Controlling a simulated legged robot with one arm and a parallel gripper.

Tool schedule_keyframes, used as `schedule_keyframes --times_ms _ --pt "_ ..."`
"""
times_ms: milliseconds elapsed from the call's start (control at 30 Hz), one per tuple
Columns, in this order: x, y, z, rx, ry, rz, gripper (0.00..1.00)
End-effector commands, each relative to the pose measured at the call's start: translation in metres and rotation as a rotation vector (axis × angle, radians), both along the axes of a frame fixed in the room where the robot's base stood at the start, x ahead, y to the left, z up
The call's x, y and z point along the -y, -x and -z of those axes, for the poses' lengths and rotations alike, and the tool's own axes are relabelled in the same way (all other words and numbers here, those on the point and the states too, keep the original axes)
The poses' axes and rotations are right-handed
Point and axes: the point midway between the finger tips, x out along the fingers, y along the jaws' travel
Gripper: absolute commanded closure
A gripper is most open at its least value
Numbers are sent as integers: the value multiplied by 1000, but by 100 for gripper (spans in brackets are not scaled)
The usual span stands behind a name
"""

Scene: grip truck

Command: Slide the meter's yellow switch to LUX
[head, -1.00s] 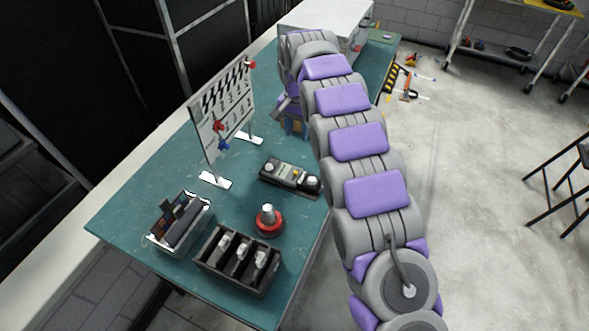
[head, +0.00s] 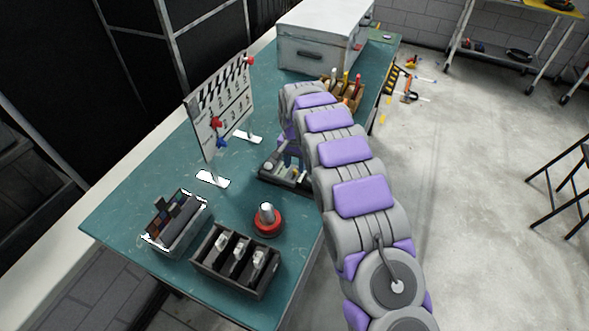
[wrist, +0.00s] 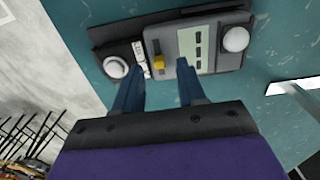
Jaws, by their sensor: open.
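The meter lies on the green table, partly behind my arm in the head view (head: 283,172). In the wrist view the meter (wrist: 190,70) is a grey body on a dark base, with a pale label panel and a white dome at each end. Its yellow switch (wrist: 158,63) sits left of the panel, next to a small lettered white strip; I cannot read the lettering. My gripper (wrist: 156,78) is open, its two blue fingers apart. The fingertips appear close to the meter, one on each side of the switch in the picture. Contact cannot be told.
A clapperboard (head: 220,105) stands behind the meter. A red-based white knob (head: 267,220), a black divided box (head: 237,262) and a tray of swatches (head: 175,222) are nearer. A white case (head: 318,45) and a wooden tool holder (head: 345,92) stand at the far end.

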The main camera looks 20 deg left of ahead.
Motion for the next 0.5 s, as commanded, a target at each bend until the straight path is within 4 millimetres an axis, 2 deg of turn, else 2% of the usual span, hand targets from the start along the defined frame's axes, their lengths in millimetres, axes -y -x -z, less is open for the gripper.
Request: schedule_keyframes --times_ms 33,200,500 --pt "0 0 8 -1 0 0 60" --pt "0 0 19 2 -1 0 60" --pt "0 0 21 2 -2 0 60"
